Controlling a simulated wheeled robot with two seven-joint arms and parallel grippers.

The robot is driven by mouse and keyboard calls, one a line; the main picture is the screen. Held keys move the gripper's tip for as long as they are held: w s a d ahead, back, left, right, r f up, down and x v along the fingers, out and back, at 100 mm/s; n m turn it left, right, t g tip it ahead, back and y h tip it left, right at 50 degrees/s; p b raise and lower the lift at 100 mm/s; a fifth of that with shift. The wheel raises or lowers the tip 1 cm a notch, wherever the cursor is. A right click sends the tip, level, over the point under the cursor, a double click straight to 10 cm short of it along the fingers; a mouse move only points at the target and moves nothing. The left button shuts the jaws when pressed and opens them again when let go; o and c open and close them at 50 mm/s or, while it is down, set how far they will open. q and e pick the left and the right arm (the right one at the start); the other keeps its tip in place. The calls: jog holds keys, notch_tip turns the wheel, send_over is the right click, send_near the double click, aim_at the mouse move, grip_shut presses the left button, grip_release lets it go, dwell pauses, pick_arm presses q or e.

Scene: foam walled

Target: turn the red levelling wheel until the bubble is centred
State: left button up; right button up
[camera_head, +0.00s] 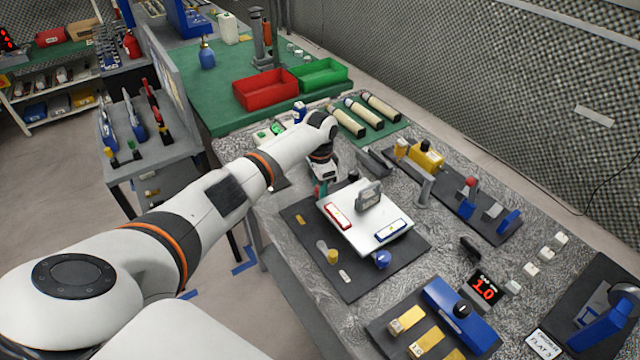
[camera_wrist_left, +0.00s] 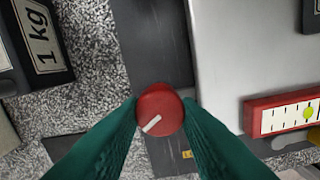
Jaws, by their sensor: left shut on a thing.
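The white levelling plate (camera_head: 357,232) sits on a dark base (camera_head: 335,277). A red-framed level (camera_head: 338,215) and a blue-framed level (camera_head: 391,231) lie on it. My left gripper (camera_head: 321,188) is at the plate's far left corner. In the left wrist view its green fingertips (camera_wrist_left: 160,122) are shut on the red levelling wheel (camera_wrist_left: 160,107), whose white line points down-left. The head view hides most of that wheel. The red level (camera_wrist_left: 284,113) shows a yellow-green bubble (camera_wrist_left: 308,113) near the picture's right edge. That edge cuts the vial, so I cannot tell whether the bubble is centred.
A blue knob (camera_head: 383,259) stands at the plate's near corner. A grey block with a handle (camera_head: 368,195) is on the plate. A dark 1 kg weight (camera_wrist_left: 30,45) lies left of the wheel in the wrist view. A yellow-topped piece (camera_head: 333,257) sits on the base.

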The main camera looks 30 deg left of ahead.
pick_arm(q)
jog(key=shift+w+r+m, duration=0.1)
jog(key=shift+m, duration=1.9)
jog(key=o, duration=0.7)
jog(key=shift+r, duration=0.1)
notch_tip(320, 180, up, 12)
jog(key=b, duration=0.2)
